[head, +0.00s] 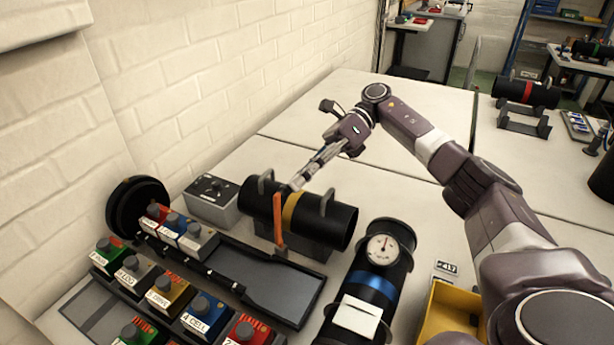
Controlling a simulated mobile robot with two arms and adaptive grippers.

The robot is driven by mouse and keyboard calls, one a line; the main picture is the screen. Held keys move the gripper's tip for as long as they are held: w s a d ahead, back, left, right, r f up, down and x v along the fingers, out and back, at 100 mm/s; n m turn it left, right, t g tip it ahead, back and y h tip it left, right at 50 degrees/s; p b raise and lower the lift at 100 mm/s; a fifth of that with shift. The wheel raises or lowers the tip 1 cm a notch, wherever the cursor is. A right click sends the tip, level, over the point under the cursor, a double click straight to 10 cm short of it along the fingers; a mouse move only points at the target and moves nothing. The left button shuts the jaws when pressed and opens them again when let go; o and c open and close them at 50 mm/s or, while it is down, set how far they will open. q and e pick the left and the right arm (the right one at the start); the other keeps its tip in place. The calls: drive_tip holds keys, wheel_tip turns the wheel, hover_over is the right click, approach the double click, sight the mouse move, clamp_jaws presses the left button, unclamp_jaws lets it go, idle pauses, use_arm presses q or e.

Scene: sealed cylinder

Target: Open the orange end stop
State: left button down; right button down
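The orange end stop (279,219) is a narrow upright orange bar at the front of a black cylinder (331,221) with a yellow band and two grey handles. The cylinder lies on its side in a dark cradle. My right gripper (297,182) reaches down from the upper right, its fingertips just above the yellow band, a little above and right of the orange bar's top. The fingers look close together, but their gap is too small to make out. I cannot tell whether they touch anything. My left gripper is not in view.
A black rail tray (268,283) and several labelled coloured modules (166,295) lie at the front left. A black round cap (130,197) and grey box (211,197) stand by the wall. A gauge cylinder (398,278) and yellow bin (442,312) are right.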

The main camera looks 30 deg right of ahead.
drive_tip(key=c, duration=1.8)
unclamp_jaws()
drive_tip(key=shift+w+a+f, duration=0.15)
drive_tip(key=shift+a+f, duration=0.05)
drive_tip(key=shift+f, duration=0.3)
drive_tip(key=shift+w+a+f, duration=0.15)
drive_tip(key=shift+f, duration=0.35)
drive_tip(key=shift+w+a+f, duration=0.15)
drive_tip(key=shift+a+f, duration=0.05)
drive_tip(key=shift+f, duration=0.3)
drive_tip(key=shift+d+r, duration=0.1)
drive_tip(key=shift+d, duration=0.05)
drive_tip(key=shift+r, duration=0.2)
wheel_tip(320, 180, up, 10)
drive_tip(key=shift+r, duration=0.15)
